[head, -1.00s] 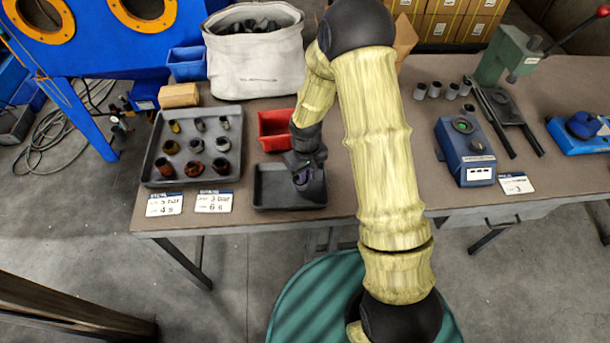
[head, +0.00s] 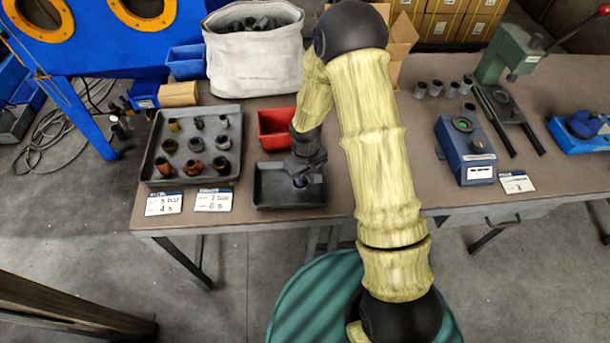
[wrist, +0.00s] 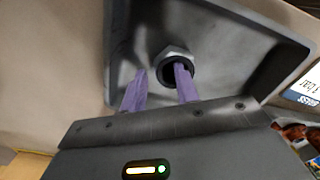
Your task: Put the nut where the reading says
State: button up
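The nut (wrist: 174,62), a dark grey hex ring with a round hole, lies in a small dark tray (wrist: 225,25). My gripper (wrist: 160,70) is above that tray with its two purple fingers apart. In the wrist view the right finger overlaps the nut's hole; the left finger is left of the nut with a visible gap. I cannot tell whether the right finger is inside the hole. In the head view my gripper (head: 302,172) is over the dark tray (head: 262,200), largely covering the nut. A blue device (head: 465,150) with a round dial stands at right; its reading is too small to read.
A larger tray (head: 150,180) of several fittings is at left, with two white cards (head: 163,204) (head: 213,200) before it. A red bin (head: 273,128) is behind the dark tray. A white sack (head: 253,60), small grey cylinders (head: 436,88) and a green press (head: 508,55) stand farther back.

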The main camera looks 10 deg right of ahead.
aim_at(306, 179)
notch_tip(306, 179, up, 13)
jog(key=shift+f, duration=0.15)
dwell(0.4)
dwell(0.5)
jog(key=s+d+r+m+t, duration=0.1)
jog(key=s+d+r+m, duration=0.1)
jog(key=s+d+r, duration=0.2)
jog(key=s+d+r+m+t, duration=0.1)
jog(key=s+d+r+m, duration=0.2)
jog(key=s, duration=0.6)
notch_tip(306, 179, up, 2)
jog(key=shift+s+d+r+t, duration=0.15)
jog(key=shift+d+t, duration=0.15)
jog(key=shift+d, duration=0.6)
